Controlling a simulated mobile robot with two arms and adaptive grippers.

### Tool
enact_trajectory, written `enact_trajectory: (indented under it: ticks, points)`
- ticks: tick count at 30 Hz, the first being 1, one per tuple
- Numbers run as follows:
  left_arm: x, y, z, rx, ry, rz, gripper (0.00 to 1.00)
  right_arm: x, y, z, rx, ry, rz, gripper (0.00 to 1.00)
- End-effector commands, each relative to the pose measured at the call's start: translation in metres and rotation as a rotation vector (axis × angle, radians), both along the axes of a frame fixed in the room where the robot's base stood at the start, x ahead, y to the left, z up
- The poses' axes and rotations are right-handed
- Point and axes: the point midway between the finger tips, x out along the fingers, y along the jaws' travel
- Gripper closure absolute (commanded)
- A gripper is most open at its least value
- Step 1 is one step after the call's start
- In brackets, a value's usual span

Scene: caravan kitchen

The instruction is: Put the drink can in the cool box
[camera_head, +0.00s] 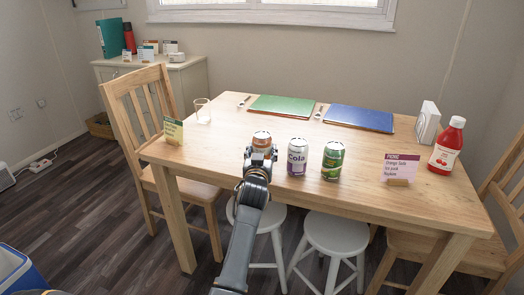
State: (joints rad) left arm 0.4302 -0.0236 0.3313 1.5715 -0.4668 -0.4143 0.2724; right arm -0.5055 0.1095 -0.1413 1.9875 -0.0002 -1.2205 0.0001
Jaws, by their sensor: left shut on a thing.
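My left gripper (260,155) is shut on an orange drink can (262,138) at the front edge of the wooden table. The gripper hides the can's lower part, so I cannot tell whether it still touches the table top. Right of it stand a white and purple cola can (297,158) and a green can (333,160), both upright. A blue and white cool box (16,272) is on the floor at the lower left, cut off by the picture edge. My right gripper is not in view.
White stools (334,236) and wooden chairs (150,115) crowd below.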

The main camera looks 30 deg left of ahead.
Motion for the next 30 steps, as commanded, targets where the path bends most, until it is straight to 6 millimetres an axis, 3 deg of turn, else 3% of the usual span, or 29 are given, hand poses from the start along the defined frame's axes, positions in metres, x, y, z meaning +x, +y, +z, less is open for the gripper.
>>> enact_trajectory:
  ticks: [3, 4, 7, 21, 25, 30]
  points:
    - [0.0, 0.0, -0.002, 0.0, -0.002, 0.0, 0.87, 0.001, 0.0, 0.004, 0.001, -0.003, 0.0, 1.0]
    - [0.0, 0.0, -0.003, 0.0, 0.001, 0.0, 0.4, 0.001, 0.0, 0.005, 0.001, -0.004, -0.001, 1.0]
    - [0.0, 0.0, -0.002, 0.0, 0.0, 0.0, 0.21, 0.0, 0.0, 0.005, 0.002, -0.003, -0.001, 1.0]
    - [0.0, 0.0, -0.003, 0.0, -0.001, 0.0, 0.21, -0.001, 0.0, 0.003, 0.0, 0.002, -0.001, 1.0]
    - [0.0, -0.001, -0.005, 0.0, -0.001, 0.0, 0.21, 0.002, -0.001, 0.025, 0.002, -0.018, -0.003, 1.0]
    - [-0.015, -0.006, -0.007, -0.006, 0.005, 0.0, 0.21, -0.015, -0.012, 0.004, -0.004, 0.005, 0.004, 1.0]
